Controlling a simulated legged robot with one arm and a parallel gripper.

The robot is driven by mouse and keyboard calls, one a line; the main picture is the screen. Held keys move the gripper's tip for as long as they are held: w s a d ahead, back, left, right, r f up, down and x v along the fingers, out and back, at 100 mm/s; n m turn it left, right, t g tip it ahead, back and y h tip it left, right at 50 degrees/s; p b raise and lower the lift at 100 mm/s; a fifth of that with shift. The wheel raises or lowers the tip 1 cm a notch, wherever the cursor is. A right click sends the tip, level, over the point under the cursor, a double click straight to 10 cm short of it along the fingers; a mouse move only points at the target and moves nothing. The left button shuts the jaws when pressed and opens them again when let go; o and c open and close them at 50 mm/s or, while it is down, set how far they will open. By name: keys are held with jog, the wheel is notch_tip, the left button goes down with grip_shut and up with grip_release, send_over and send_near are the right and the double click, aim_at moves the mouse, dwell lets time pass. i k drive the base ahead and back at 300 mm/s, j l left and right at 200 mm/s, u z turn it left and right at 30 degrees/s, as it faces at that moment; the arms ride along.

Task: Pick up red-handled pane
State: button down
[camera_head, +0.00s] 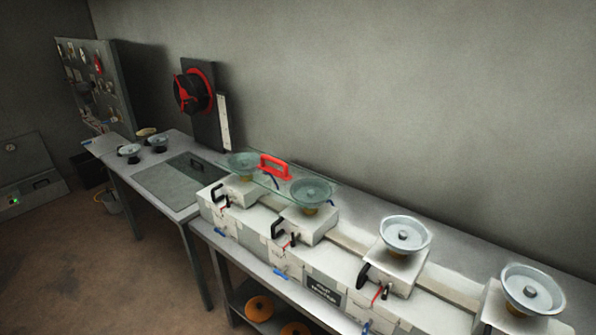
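A clear, greenish pane (300,176) with a red handle (275,159) lies roughly flat across two round metal cups on the bench. The handle stands up from the pane between the left cup (242,165) and the right cup (311,189), near the back. The cups show through the pane. My gripper is not in view.
Two more metal cups (405,233) (532,288) on white boxes stand to the right, uncovered. A lower table (160,150) at left holds a dark flat panel (180,182) and small cups. A black and red wheel device (194,92) stands behind it. Open floor (110,260) lies at left.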

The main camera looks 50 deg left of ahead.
aim_at(309, 190)
jog(key=u, duration=2.1)
